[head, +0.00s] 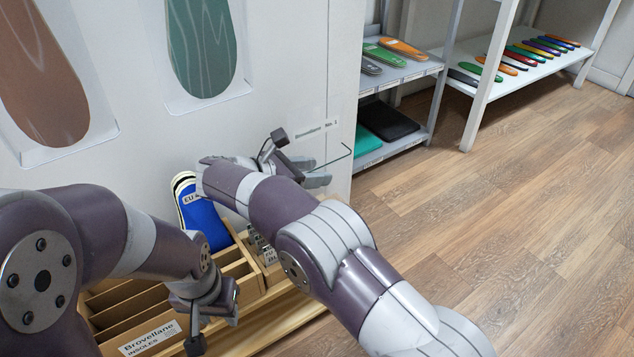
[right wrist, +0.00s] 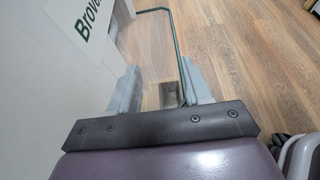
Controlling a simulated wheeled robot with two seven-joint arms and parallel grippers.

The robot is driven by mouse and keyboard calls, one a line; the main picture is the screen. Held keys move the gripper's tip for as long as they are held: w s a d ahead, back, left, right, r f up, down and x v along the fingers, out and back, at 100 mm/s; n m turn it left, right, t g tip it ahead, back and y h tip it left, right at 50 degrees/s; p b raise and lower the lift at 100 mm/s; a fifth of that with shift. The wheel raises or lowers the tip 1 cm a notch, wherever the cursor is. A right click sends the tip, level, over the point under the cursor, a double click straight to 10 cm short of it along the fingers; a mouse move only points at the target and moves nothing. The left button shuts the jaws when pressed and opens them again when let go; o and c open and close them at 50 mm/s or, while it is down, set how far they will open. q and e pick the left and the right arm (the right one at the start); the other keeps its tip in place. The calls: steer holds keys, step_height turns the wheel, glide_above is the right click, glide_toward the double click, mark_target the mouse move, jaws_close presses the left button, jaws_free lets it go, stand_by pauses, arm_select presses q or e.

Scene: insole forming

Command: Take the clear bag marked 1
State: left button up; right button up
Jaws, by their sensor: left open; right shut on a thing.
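A thin dark green outline around a see-through area, which looks like the clear bag (head: 349,153), shows just right of my right gripper (head: 322,172) in the head view. In the right wrist view the clear bag (right wrist: 179,52) runs between the two fingers, and my right gripper (right wrist: 165,95) is shut on it. I cannot read a mark on the bag. My left gripper (head: 212,318) is open and empty, low over the wooden box.
Insoles fill shelves (head: 405,72) and a rack (head: 560,64) at the back. The wooden floor (head: 510,220) at right is clear.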

mark_target(311, 139)
step_height(311, 139, up, 8)
steer(key=p, duration=0.4)
steer(key=shift+p, duration=0.4)
steer(key=s+d+f+p, duration=0.1)
steer(key=s+d+p, duration=0.2)
steer(key=s+d, duration=0.7)
steer(key=s, duration=0.4)
steer(key=shift+s+d, duration=0.3)
